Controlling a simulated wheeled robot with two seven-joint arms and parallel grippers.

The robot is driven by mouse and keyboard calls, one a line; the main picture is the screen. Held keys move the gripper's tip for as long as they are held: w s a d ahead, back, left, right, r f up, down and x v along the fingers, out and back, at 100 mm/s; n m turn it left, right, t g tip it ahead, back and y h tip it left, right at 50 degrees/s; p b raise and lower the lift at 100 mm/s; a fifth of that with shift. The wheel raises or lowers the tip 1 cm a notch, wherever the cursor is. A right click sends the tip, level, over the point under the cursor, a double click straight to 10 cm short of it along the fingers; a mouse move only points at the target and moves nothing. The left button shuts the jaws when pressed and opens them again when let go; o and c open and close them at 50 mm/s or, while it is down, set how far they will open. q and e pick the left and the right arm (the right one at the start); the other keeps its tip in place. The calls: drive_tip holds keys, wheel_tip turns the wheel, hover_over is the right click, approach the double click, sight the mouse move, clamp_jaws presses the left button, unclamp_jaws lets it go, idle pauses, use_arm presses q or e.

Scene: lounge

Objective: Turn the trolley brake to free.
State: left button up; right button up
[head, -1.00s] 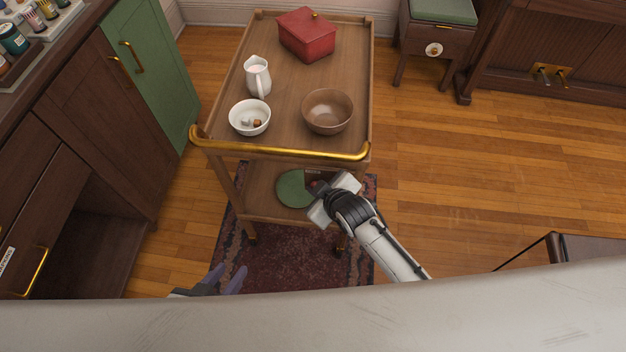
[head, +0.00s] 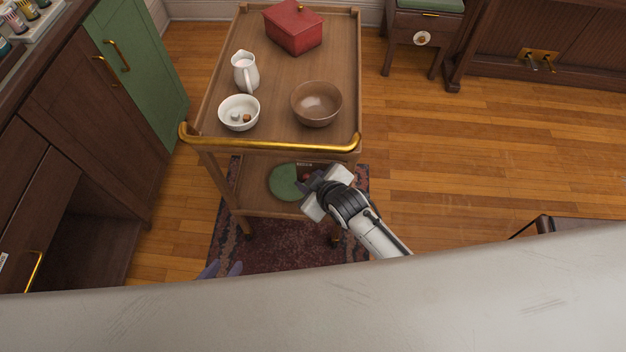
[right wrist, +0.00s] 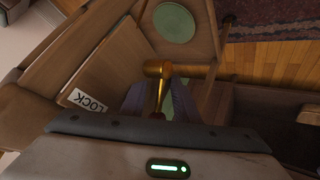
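The wooden trolley (head: 275,88) stands ahead with a brass front rail (head: 270,147). In the right wrist view a brass lever (right wrist: 158,80) with a thick rounded end shows near a white label reading LOCK (right wrist: 87,102). My right gripper (head: 312,183) is at the trolley's lower front right. In the right wrist view its fingers (right wrist: 161,98) stand on either side of the lever, with a small gap visible. Contact is unclear. The lever is hidden in the head view.
A red box (head: 293,27), white jug (head: 245,72), white bowl (head: 239,111) and brown bowl (head: 316,103) stand on the trolley top. A green disc (head: 285,182) lies on its lower shelf. Cabinets (head: 85,135) flank the left; open floor (head: 480,130) lies right.

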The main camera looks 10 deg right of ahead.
drive_tip(key=p+v, duration=0.2)
drive_tip(key=v, duration=0.7)
drive_tip(key=shift+s+r, duration=0.2)
drive_tip(key=shift+d, duration=0.1)
drive_tip(key=s+d+r+m+g+h, duration=0.25)
drive_tip(key=s+d+r+m, duration=0.2)
drive_tip(key=s+d, duration=0.45)
drive_tip(key=s+d+r+m+g+h, duration=0.1)
drive_tip(key=s+d+r+m+g, duration=0.25)
drive_tip(key=s+d+r, duration=0.5)
drive_tip(key=w+a+f+t+y, duration=0.1)
drive_tip(key=a+f+t, duration=0.2)
drive_tip(key=f, duration=0.4)
drive_tip(key=w+a+f+t+y, duration=0.1)
drive_tip(key=a+f+t, duration=0.2)
drive_tip(key=f, duration=0.5)
drive_tip(key=shift+w+a+f+y, duration=0.2)
drive_tip(key=shift+a+y, duration=0.15)
drive_tip(key=shift+a, duration=0.2)
